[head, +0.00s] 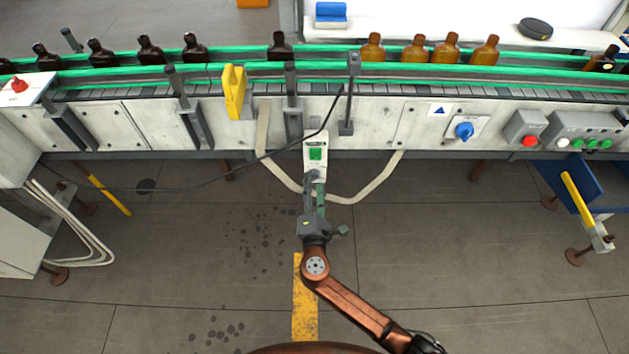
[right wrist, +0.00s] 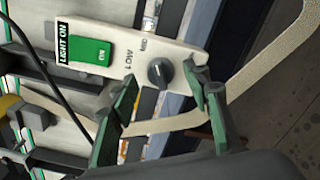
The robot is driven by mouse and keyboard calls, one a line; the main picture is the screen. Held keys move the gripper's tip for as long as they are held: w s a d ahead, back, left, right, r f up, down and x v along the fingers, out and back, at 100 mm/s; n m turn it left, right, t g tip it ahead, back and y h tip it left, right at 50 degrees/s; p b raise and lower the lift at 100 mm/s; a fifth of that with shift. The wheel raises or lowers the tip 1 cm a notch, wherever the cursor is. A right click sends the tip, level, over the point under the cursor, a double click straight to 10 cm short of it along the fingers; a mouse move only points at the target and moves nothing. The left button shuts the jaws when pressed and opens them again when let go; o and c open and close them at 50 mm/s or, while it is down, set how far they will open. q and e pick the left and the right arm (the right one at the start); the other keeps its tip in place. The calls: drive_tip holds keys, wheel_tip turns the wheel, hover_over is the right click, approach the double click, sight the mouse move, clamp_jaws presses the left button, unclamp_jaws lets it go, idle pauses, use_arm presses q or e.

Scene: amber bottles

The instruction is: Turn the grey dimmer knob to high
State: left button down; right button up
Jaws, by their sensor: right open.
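The grey dimmer knob (right wrist: 160,72) is a dark round knob on a white switch panel (head: 323,140). The panel also shows in the right wrist view (right wrist: 130,50). The words LOW and MED are printed beside the knob; the high mark is not visible. I cannot tell the knob's exact setting. My right gripper (right wrist: 161,79) is open, with green-padded fingers on either side of the knob and visible gaps between. In the head view my right gripper (head: 314,190) reaches up to the panel's lower end and largely hides the knob. My left gripper is not in view.
A green rocker switch (head: 316,153) marked ON sits above the knob. A black cable (head: 240,170) and a pale hose (head: 365,190) hang near the panel. Amber bottles (head: 417,49) stand on the conveyor behind. The floor in front is mostly open.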

drive_tip(key=shift+w, duration=0.85)
drive_tip(key=shift+c, duration=0.3)
drive_tip(key=shift+f, duration=0.1)
drive_tip(key=c, duration=1.1)
